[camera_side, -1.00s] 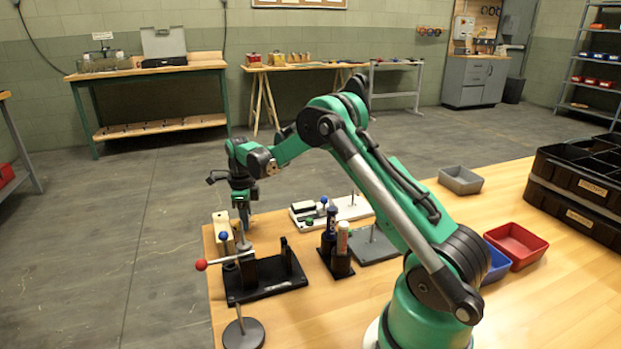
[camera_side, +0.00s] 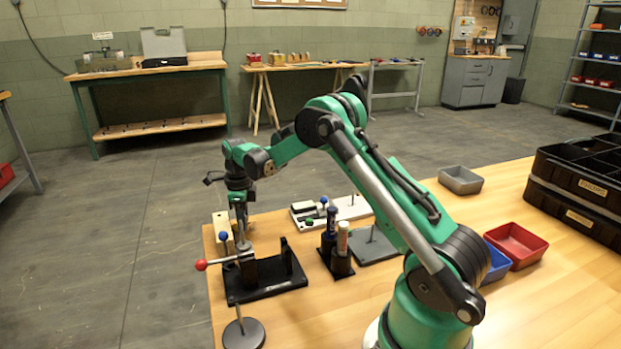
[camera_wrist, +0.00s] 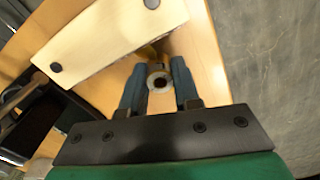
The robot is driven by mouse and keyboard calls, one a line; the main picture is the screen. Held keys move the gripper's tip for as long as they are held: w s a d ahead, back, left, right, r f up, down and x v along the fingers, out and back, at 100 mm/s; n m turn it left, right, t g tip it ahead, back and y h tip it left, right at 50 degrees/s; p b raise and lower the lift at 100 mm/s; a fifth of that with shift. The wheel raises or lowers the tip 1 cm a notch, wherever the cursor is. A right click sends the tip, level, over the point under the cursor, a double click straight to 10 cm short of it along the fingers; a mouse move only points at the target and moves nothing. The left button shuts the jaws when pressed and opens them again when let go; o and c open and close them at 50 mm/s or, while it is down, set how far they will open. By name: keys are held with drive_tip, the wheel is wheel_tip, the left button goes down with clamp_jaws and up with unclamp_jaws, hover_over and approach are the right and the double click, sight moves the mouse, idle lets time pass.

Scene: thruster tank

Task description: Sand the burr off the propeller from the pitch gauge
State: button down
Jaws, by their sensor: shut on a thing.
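My gripper (camera_wrist: 160,88) is shut on a small part with a grey round hub and a dark bore, seen end-on in the wrist view. I take this part to be the propeller (camera_wrist: 160,82); a brassy bit shows behind it, and I cannot make out the burr. In the side view my gripper (camera_side: 241,222) points down over the rear left of a black fixture (camera_side: 268,288) with uprights and a red-knobbed lever (camera_side: 202,265). This fixture may be the pitch gauge; I cannot tell whether the held part touches it. A pale block (camera_wrist: 105,40) lies beside my fingers.
A round-based stand (camera_side: 243,334) with a thin rod is in front of the fixture. Two bottles in a black holder (camera_side: 341,266), a grey plate (camera_side: 375,249) and a white board (camera_side: 350,208) stand to the right. Red (camera_side: 516,246) and grey (camera_side: 460,180) bins are farther right.

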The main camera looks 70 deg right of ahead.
drive_tip(key=shift+s+a, duration=0.4)
drive_tip(key=shift+a, duration=0.1)
drive_tip(key=shift+s, duration=0.1)
drive_tip(key=shift+s+a, duration=0.8)
drive_tip(key=shift+a, duration=0.1)
drive_tip(key=shift+w+d, duration=0.45)
drive_tip(key=shift+d, duration=0.05)
drive_tip(key=shift+w+d, duration=0.45)
drive_tip(key=shift+d, duration=0.1)
drive_tip(key=shift+w+d, duration=0.4)
drive_tip(key=shift+w, duration=0.1)
